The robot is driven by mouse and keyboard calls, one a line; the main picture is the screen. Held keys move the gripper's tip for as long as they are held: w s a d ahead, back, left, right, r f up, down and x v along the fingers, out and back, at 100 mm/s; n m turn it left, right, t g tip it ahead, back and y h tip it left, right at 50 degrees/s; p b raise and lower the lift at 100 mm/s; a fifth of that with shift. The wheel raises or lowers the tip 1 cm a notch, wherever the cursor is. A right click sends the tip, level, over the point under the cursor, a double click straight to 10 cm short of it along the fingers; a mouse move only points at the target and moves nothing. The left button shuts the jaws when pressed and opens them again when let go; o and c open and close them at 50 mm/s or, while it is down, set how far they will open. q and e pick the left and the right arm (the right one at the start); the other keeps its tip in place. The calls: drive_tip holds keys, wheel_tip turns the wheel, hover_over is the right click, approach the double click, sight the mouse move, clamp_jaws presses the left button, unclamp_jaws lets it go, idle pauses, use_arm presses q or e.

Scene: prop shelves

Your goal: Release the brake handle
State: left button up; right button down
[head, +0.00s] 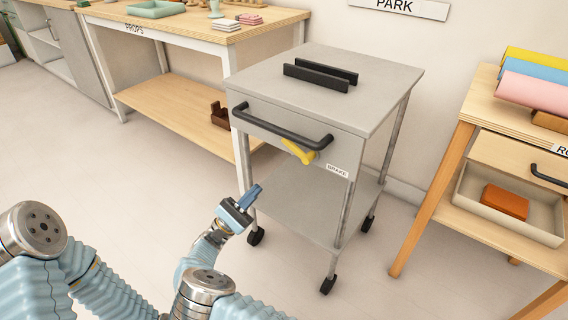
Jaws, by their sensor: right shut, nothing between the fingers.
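The yellow brake handle (299,152) is on the front panel of a grey wheeled cart (350,105), just under the cart's black push bar (283,125). It slants down to the right, with its wider end at the lower right near the BRAKE label (337,171). My right gripper (252,194) is shut and empty, in front of the cart, below and to the left of the handle and apart from it. My left gripper is not in view.
A wooden props table (150,32) with a lower shelf stands behind left. A wooden shelf unit (478,130) with rolls and a tray stands at the right. Two black rails (318,75) lie on the cart's top. Floor in front of the cart is clear.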

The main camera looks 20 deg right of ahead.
sight(288, 147)
drive_tip(key=d+r+p, duration=0.3)
drive_tip(key=d+r, duration=0.5)
drive_tip(key=r, duration=0.2)
drive_tip(key=shift+w+p, duration=0.35)
drive_tip(key=shift+p, duration=0.05)
drive_tip(key=shift+d, duration=0.1)
drive_tip(key=m+g+b, duration=0.1)
drive_tip(key=m+g, duration=0.1)
drive_tip(key=r+m+g+b, duration=0.1)
drive_tip(key=m+g, duration=0.1)
drive_tip(key=shift+d+r+m+y, duration=0.1)
drive_tip(key=shift+r+m+y, duration=0.1)
drive_tip(key=shift+m+y, duration=0.15)
drive_tip(key=shift+r, duration=0.4)
drive_tip(key=shift+f, duration=0.1)
